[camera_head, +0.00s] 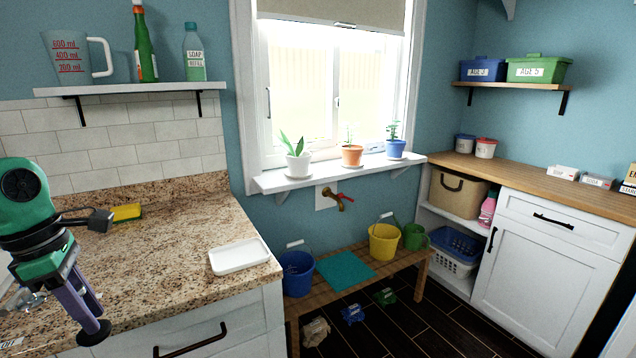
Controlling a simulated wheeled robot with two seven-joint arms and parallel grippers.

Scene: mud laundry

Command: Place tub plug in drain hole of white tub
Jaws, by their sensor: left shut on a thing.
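My left gripper (88,312) hangs over the front left of the granite counter, fingers pointing down. It is shut on the tub plug (95,334), a small black disc at the fingertips, which looks held above the counter front. At the left edge, a pale white strip (6,288) shows behind my arm; I cannot tell if it is the white tub. No drain hole is visible. My right gripper is not in view.
A white shallow dish (238,257) lies on the counter's right end. A yellow sponge (127,212) lies near the backsplash, beside a dark spout-like part (98,220). A bench (385,265) with buckets stands right of the counter. The counter's middle (165,255) is clear.

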